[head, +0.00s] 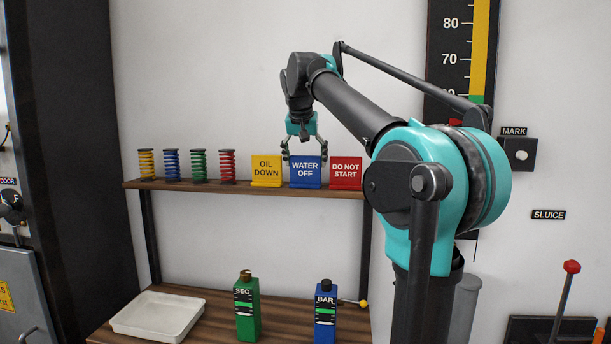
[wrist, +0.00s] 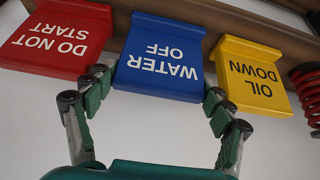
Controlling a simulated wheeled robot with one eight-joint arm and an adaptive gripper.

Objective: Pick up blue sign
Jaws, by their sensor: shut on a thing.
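The blue sign (head: 305,173) reads WATER OFF and stands on the upper shelf between the yellow and red signs. It also shows upside down at the top middle of the wrist view (wrist: 160,58). My gripper (head: 304,152) is at the sign's upper part, with one finger at each side edge. In the wrist view my gripper (wrist: 156,88) is shut on the blue sign, its fingertips at the two sides. The sign looks upright and its base still appears at shelf level; I cannot tell whether it is lifted.
A yellow OIL DOWN sign (head: 266,170) and a red DO NOT START sign (head: 345,173) stand close on either side. Several coloured springs (head: 199,166) stand left on the shelf (head: 240,188). Below are a white tray (head: 157,315), a green bottle (head: 247,310) and a blue bottle (head: 325,315).

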